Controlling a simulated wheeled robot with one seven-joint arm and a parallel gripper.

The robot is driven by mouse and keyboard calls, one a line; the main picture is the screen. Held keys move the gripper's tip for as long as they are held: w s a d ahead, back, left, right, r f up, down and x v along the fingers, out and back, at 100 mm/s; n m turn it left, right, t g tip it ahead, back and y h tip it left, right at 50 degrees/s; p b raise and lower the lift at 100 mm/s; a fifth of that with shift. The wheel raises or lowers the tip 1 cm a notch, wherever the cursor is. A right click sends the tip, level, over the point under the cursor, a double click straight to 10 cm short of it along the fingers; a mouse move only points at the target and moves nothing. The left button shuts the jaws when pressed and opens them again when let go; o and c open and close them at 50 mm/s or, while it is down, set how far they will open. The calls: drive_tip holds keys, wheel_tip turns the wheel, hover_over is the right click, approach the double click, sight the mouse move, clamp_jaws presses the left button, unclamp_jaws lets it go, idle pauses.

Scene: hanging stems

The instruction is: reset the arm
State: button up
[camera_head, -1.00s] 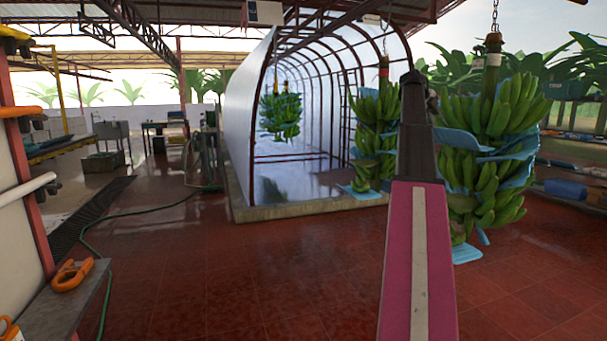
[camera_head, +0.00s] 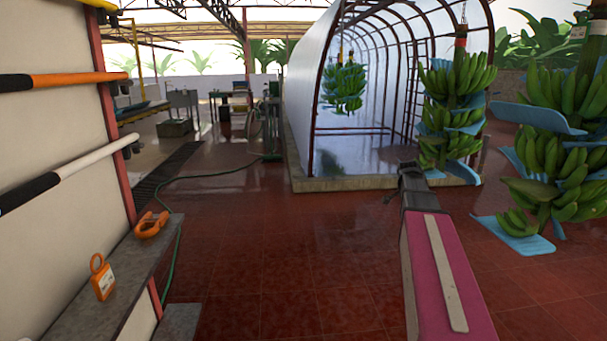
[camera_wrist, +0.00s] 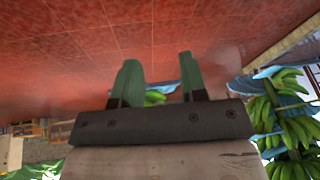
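My pink arm (camera_head: 445,275) reaches forward from the lower right of the head view. Its dark end, with my gripper (camera_head: 410,170), is low in front of the tunnel's base, left of the nearest banana bunch. In the wrist view my gripper (camera_wrist: 158,80) has two green fingers standing well apart, so it is open. A bit of green and blue shows between the fingers, partly hidden by the gripper body; I cannot tell how far off it is. No held object is clear.
Green banana bunches with blue sheets hang at the right (camera_head: 555,140), by the tunnel (camera_head: 450,105) and inside it (camera_head: 343,88). The red floor between is clear.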

drive_tip(key=s+a+f+n+g+y, duration=0.2)
drive_tip(key=s+a+f+n, duration=1.2)
drive_tip(key=s+a+f, duration=0.8)
drive_tip(key=shift+a+f+y, duration=0.4)
drive_tip(key=shift+a+y, duration=0.05)
drive_tip(key=shift+y, duration=0.25)
